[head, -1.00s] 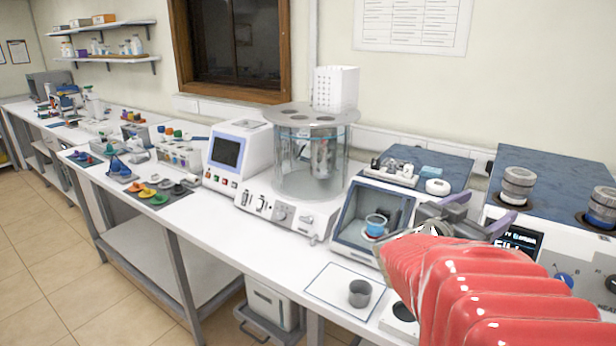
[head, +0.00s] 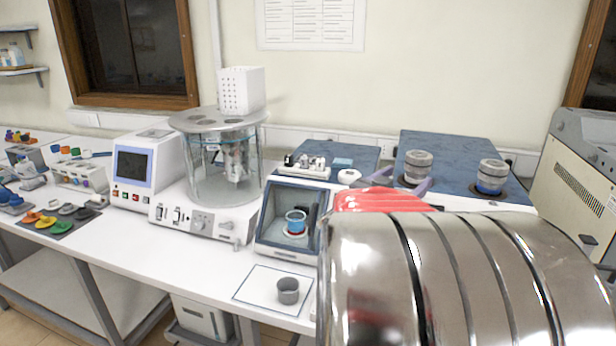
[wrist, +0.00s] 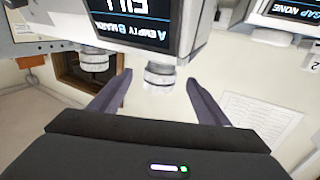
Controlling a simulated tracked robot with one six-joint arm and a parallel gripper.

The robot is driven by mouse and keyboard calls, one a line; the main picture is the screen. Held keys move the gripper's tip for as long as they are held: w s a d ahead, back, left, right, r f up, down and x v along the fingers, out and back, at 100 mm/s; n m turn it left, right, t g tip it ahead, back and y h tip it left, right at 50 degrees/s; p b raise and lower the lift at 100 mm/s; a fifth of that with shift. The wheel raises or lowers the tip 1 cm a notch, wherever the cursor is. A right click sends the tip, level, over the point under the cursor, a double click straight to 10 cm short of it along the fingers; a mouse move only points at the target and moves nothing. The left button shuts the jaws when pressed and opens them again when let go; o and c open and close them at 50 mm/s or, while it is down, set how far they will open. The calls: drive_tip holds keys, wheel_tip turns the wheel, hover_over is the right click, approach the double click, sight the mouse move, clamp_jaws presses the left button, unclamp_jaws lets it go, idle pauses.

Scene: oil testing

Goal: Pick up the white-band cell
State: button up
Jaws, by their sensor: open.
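Two silver cells stand on the blue-topped unit at the right in the head view. The left cell (head: 418,166) has a pale band, which fits the white-band cell. The right cell (head: 491,173) has a blue band low on its side. My gripper (head: 399,184) has two purple fingers near the left cell, partly hidden by my arm. In the wrist view my open gripper (wrist: 157,82) is empty, and a silver cell with a pale band (wrist: 158,73) is centred just beyond the fingertips. I cannot tell if the fingers reach around it.
The blue-topped unit (head: 450,150) has a dark display facing the wrist camera. An open-fronted chamber (head: 270,240) holds a blue-banded cup (head: 296,220). A grey cup (head: 288,291) stands on a white mat (head: 255,287). A glass bath (head: 220,160) stands further left.

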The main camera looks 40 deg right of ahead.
sight(413, 172)
drive_tip(key=shift+d, duration=0.45)
drive_tip(key=shift+w+d+r, duration=0.1)
drive_tip(key=shift+w+d, duration=0.05)
drive_tip(key=shift+d, duration=1.15)
drive_tip(key=shift+w+d, duration=0.1)
drive_tip(key=shift+d, duration=1.2)
drive_tip(key=shift+c, duration=0.7)
drive_tip(key=c, duration=1.2)
